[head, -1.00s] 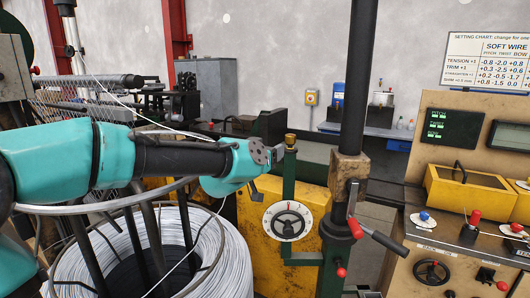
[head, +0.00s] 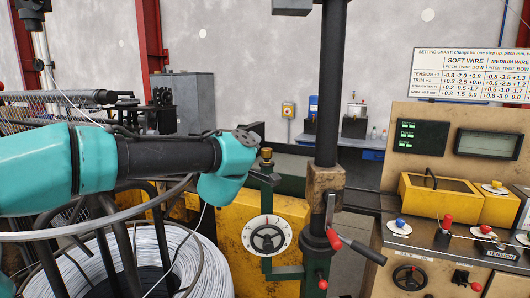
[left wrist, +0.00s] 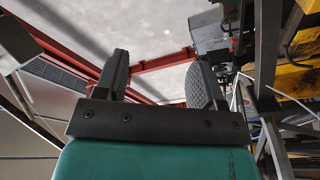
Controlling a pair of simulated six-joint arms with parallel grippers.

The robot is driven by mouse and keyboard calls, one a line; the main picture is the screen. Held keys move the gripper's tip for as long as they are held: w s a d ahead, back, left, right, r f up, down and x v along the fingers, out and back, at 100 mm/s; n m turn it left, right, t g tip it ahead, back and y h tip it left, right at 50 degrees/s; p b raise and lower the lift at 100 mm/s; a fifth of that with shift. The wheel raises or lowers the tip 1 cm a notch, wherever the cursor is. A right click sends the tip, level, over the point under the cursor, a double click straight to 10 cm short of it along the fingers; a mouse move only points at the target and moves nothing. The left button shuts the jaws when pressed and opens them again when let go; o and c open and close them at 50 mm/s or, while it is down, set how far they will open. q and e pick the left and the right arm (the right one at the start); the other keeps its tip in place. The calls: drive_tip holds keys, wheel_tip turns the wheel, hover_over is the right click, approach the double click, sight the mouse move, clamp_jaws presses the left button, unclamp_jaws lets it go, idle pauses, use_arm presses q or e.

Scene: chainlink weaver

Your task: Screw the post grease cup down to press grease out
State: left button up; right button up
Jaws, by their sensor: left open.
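The post grease cup is a small brass cap (head: 266,155) on top of the slim green post (head: 267,205), left of the dark upright column. My left gripper (head: 258,157) comes in from the left, level with the cup and close beside it. Its two fingers stand apart, one dark tip above and one below the cup's height. I cannot tell from the head view whether they touch the cup. In the left wrist view the open fingers (left wrist: 163,82) have only wall and a red beam between them; the cup is not seen there. My right gripper is not in view.
A dial with a handwheel (head: 267,236) sits under the cup on the yellow housing. The dark column (head: 329,90) with a red-knobbed lever (head: 355,247) stands just right. A wire coil (head: 150,255) lies below my left arm. A control console (head: 440,165) is at right.

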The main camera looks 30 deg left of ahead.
use_arm(q)
drive_tip(key=w+r+n+g+y, duration=0.1)
drive_tip(key=r+n+y, duration=0.1)
drive_tip(key=n, duration=0.6)
drive_tip(key=n+g, duration=0.7)
drive_tip(key=n, duration=1.5)
approach(267, 150)
drive_tip(key=d+v, duration=0.1)
drive_tip(key=v, duration=0.5)
drive_tip(key=shift+f+y, duration=0.15)
drive_tip(key=shift+y, duration=0.25)
drive_tip(key=shift+w+a, duration=0.1)
drive_tip(key=shift+w, duration=0.05)
drive_tip(key=x, duration=1.7)
drive_tip(key=shift+f, duration=0.15)
drive_tip(key=shift+c, duration=0.4)
